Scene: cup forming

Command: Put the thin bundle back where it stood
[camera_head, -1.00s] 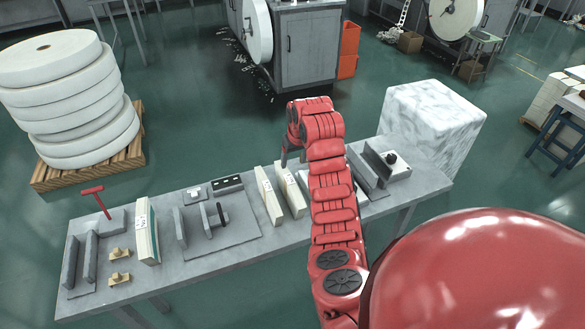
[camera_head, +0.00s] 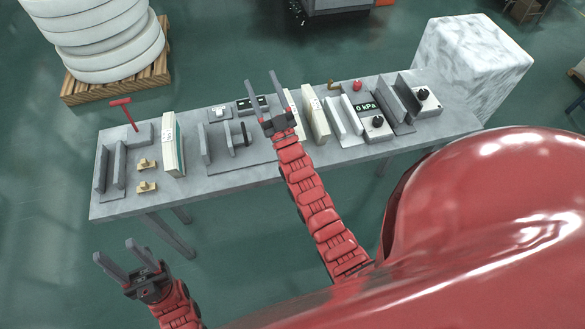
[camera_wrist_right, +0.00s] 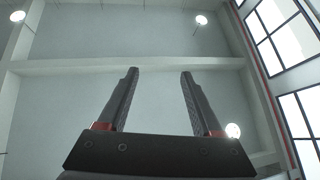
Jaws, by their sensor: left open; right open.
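Three upright cream bundles stand on the grey table (camera_head: 240,180). One with a teal edge (camera_head: 172,145) is at the left. A narrow one (camera_head: 294,103) is in the middle, partly hidden by my right gripper, and another (camera_head: 316,117) stands just right of it. I cannot tell for sure which is the thin bundle. My right gripper (camera_head: 260,77) is open and empty, left of the middle pair, its fingers pointing up; its wrist view shows empty open jaws (camera_wrist_right: 160,72). My left gripper (camera_head: 113,249) is open and empty, in front of the table's left end.
Grey upright plates with brass blocks (camera_head: 147,187) and a red T-handle (camera_head: 121,102) are at the left. A grey fixture (camera_head: 232,145) stands left of middle. A kPa display (camera_head: 367,106), knobs and angled plates are at the right. A marble block (camera_head: 475,55) stands behind the right end.

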